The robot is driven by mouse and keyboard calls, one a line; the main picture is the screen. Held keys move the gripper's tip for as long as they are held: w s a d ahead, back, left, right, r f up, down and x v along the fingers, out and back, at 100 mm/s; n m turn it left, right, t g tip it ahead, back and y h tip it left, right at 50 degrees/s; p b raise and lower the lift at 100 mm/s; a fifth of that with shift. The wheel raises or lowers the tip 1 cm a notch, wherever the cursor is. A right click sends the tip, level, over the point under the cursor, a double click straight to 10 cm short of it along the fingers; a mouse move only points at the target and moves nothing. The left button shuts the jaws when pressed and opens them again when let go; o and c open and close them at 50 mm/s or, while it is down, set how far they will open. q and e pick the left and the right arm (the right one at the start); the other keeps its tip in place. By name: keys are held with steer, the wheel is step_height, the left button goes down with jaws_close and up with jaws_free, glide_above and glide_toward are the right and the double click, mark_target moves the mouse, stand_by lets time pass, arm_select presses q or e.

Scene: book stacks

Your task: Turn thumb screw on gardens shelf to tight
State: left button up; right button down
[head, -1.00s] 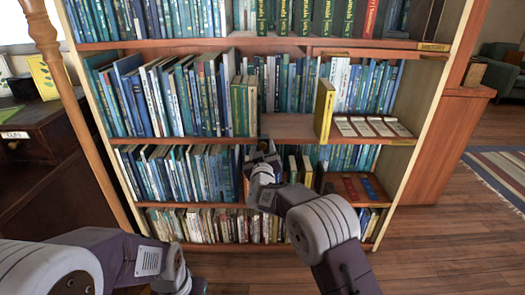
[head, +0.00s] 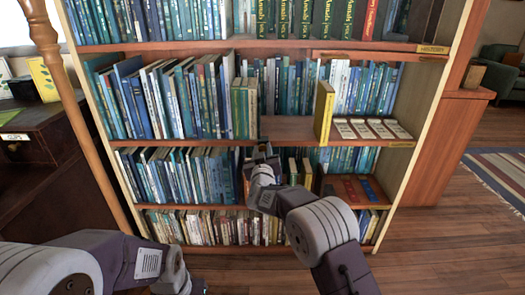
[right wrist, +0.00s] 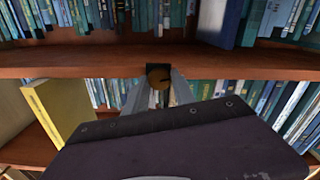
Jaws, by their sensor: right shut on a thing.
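The thumb screw (right wrist: 159,73) is a round brass knob in a dark bracket on the front edge of a wooden shelf board (right wrist: 75,62), as the right wrist view shows. My right gripper (right wrist: 160,84) is shut on the screw, with one grey finger on each side. In the head view my right gripper (head: 261,151) is at the front edge of the middle shelf (head: 292,129) and hides the screw. Which way the screw's marks point is too small to tell. Of my left arm only links show at the lower left; its gripper is out of frame.
A yellow book (head: 324,110) stands upright right of the gripper, beside a row of pale cards or booklets (head: 371,128). Rows of blue and green books (head: 180,98) fill the shelves. A dark cabinet (head: 40,140) stands at the left. Floor (head: 440,240) at the right is clear.

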steer(key=m, duration=0.4)
steer(key=m+b, duration=0.1)
steer(key=m, duration=0.4)
steer(key=shift+d+f, duration=0.1)
steer(key=shift+f, duration=0.05)
steer(key=m+b, duration=0.2)
steer(key=m, duration=0.2)
steer(key=shift+f+m, duration=0.15)
steer(key=shift+m, duration=0.15)
steer(key=m+b, duration=0.3)
steer(key=m, duration=0.2)
steer(key=shift+d, duration=0.1)
steer(key=shift+m+b, duration=0.3)
steer(key=shift+m, duration=0.1)
steer(key=c, duration=1.1)
jaws_free()
